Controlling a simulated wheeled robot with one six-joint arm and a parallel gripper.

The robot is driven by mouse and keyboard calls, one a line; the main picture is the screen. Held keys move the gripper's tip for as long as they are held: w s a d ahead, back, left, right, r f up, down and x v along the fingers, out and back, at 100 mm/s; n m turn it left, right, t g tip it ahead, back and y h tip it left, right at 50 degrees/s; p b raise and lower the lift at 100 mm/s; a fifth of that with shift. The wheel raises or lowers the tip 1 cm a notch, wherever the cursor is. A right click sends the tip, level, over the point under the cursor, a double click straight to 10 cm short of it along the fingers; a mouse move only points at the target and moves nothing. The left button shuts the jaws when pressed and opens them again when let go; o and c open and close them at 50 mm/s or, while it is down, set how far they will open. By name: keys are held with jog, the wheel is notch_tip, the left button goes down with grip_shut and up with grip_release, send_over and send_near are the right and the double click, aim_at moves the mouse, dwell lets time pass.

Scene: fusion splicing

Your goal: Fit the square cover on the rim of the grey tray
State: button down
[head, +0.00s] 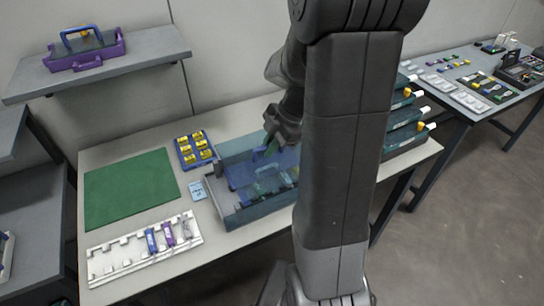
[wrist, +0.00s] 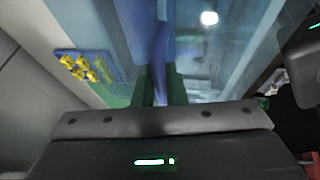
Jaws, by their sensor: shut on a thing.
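The square cover (head: 238,149) is a see-through blue sheet over the grey tray (head: 217,199) on the bench, right of centre. My gripper (head: 270,143) is above it, shut on the cover's blue handle. In the wrist view the green fingertips (wrist: 160,88) clasp the upright blue handle (wrist: 162,45), and the see-through cover (wrist: 215,65) spreads behind. Blue and dark items show through it inside the tray. My arm hides the tray's right side. I cannot tell whether the cover touches the rim all round.
A blue holder with yellow pieces (head: 195,149) and a small blue card (head: 197,190) lie left of the tray. A green mat (head: 130,187) and a white rack (head: 143,247) lie further left. Stacked teal trays (head: 405,128) stand behind my arm at right.

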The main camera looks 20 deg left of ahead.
jog(key=shift+f, duration=2.15)
jog(key=shift+f, duration=0.15)
jog(key=c, duration=1.5)
grip_release()
jog(key=shift+r, duration=0.25)
jog(key=v, duration=1.2)
jog(key=shift+s, duration=0.1)
